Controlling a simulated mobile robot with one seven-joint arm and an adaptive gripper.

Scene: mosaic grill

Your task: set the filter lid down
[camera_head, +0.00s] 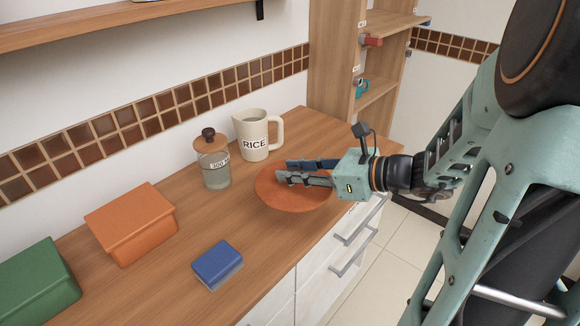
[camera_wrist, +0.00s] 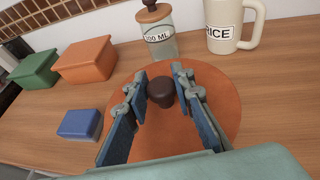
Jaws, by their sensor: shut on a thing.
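The filter lid is a round terracotta disc (camera_head: 290,199) with a dark brown knob. In the head view it is at the counter's front edge, below my gripper's fingers. In the wrist view the lid (camera_wrist: 222,100) fills the middle, and its knob (camera_wrist: 163,94) stands between the fingers. My gripper (camera_head: 282,171) reaches in from the right and is shut on the knob; it also shows in the wrist view (camera_wrist: 160,80). The fingers hide part of the lid. I cannot tell whether its underside touches the wooden counter (camera_head: 120,285).
A glass jar (camera_head: 216,170) with a wooden lid and a cream RICE pitcher (camera_head: 252,142) stand just behind the lid. A blue box (camera_head: 217,264), an orange box (camera_head: 130,224) and a green box (camera_head: 38,285) are to the left. Bare counter lies between the lid and the blue box.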

